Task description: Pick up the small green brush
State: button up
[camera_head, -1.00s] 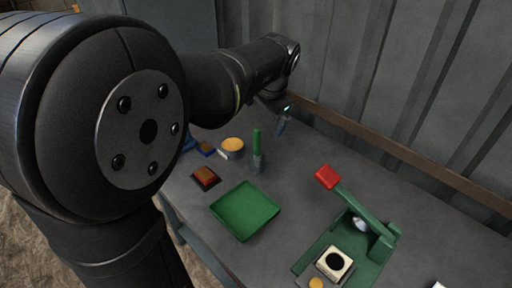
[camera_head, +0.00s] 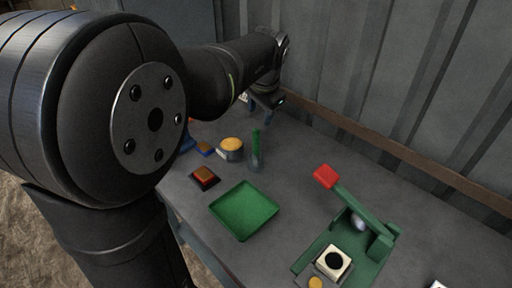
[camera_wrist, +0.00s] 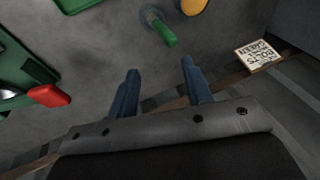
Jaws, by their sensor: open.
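The small green brush (camera_head: 255,140) stands roughly upright on the grey table, its green handle up and its lower part in or against a small grey holder. It also shows in the wrist view (camera_wrist: 166,36) at the top centre, seen from above. My gripper (camera_wrist: 160,84) has its two blue-grey fingers spread apart with nothing between them. In the wrist view the brush lies beyond the fingertips and apart from them. In the head view my gripper (camera_head: 266,100) is behind the brush near the wall, partly hidden and small.
A green tray (camera_head: 244,209) lies in front of the brush. An orange-topped round pot (camera_head: 230,148) stands close left of it, with a red-topped block (camera_head: 204,178) nearer. A green press with a red-ended lever (camera_head: 326,176) stands right. A sign (camera_wrist: 257,54) shows in the wrist view.

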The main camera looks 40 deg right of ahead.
jog(key=w+r+g, duration=0.2)
jog(key=w+g, duration=0.1)
jog(key=w, duration=0.2)
send_near(257, 137)
jog(key=shift+h, duration=0.4)
jog(key=x, duration=0.4)
jog(key=w+x, duration=0.1)
jog(key=x, duration=0.1)
jog(key=shift+d+f, duration=0.15)
jog(key=shift+d, duration=0.1)
jog(key=shift+a+x, duration=0.2)
jog(key=shift+x, duration=2.5)
jog(key=shift+c, duration=0.4)
grip_shut()
